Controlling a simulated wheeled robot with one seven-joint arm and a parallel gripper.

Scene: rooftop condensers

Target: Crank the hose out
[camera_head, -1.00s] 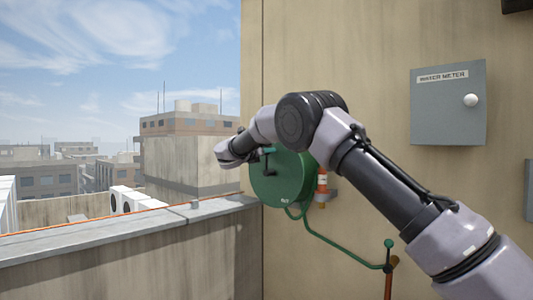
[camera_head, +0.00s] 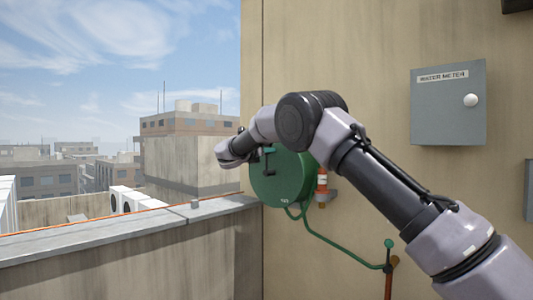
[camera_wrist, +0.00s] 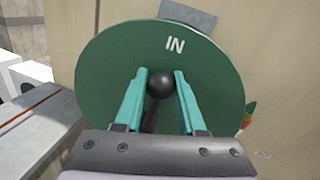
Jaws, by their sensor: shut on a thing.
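The green hose reel (camera_head: 283,180) is mounted on the wall near its left corner, partly behind my arm. In the wrist view its round face (camera_wrist: 210,75) fills the middle, with the word IN near the top. A dark round crank knob (camera_wrist: 159,85) sits between the two teal fingers of my gripper (camera_wrist: 160,88), which is shut on it. The crank arm is mostly hidden below the knob. In the head view my gripper (camera_head: 268,158) is small at the reel's front. The green hose (camera_head: 335,252) runs from under the reel to a tap at the lower right.
A concrete parapet (camera_head: 120,235) runs along the left below the reel. A grey water meter box (camera_head: 448,115) hangs on the wall at the right. An orange and white nozzle (camera_head: 322,183) is beside the reel. White condenser units (camera_head: 130,199) stand beyond the parapet.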

